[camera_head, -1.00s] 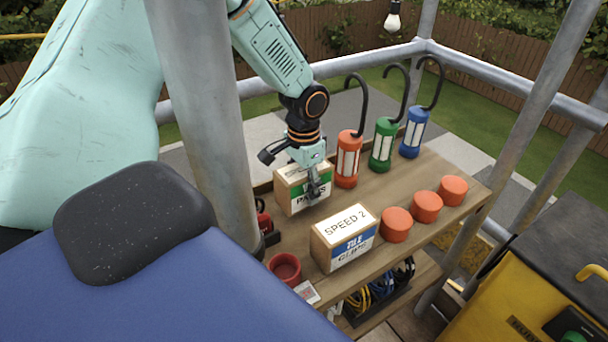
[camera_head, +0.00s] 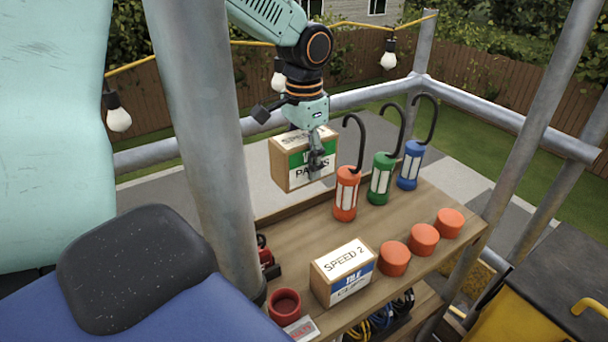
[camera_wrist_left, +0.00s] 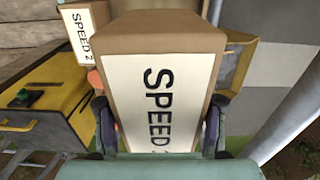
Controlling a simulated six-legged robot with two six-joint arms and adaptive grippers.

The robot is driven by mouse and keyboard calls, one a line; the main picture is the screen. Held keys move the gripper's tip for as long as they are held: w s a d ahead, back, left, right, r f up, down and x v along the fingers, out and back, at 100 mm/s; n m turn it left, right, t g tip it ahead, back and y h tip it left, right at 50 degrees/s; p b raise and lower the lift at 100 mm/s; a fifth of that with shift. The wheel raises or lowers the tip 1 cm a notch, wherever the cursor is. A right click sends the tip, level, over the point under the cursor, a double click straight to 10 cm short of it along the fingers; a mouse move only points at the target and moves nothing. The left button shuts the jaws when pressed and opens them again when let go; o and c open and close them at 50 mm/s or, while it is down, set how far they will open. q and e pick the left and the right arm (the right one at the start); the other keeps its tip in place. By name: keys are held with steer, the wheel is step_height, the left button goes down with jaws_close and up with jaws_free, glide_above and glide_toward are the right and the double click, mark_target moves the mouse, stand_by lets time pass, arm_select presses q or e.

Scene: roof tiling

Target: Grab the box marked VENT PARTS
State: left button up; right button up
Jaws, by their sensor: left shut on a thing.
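The box with a green label (camera_head: 291,168) is in the air above the back left of the wooden shelf (camera_head: 300,236). Its label reads "PARTS" in part; my gripper covers the word before it. My left gripper (camera_head: 316,160) is shut on this box from above. In the left wrist view the box (camera_wrist_left: 160,95) fills the middle between the two fingers (camera_wrist_left: 160,135), with "SPEED 2" on its top. My right gripper is not in view.
A second box, TILE CLIPS (camera_head: 342,272), stands on the shelf. Orange (camera_head: 345,196), green (camera_head: 380,180) and blue (camera_head: 410,166) hooked lamps stand right of the held box. Orange discs (camera_head: 423,240) line the right edge. A thick grey pole (camera_head: 205,140) stands left.

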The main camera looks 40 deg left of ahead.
mark_target(304, 135)
arm_select(q)
step_height(304, 135, up, 8)
steer(key=shift+f+p, duration=0.1)
steer(key=shift+p, duration=0.3)
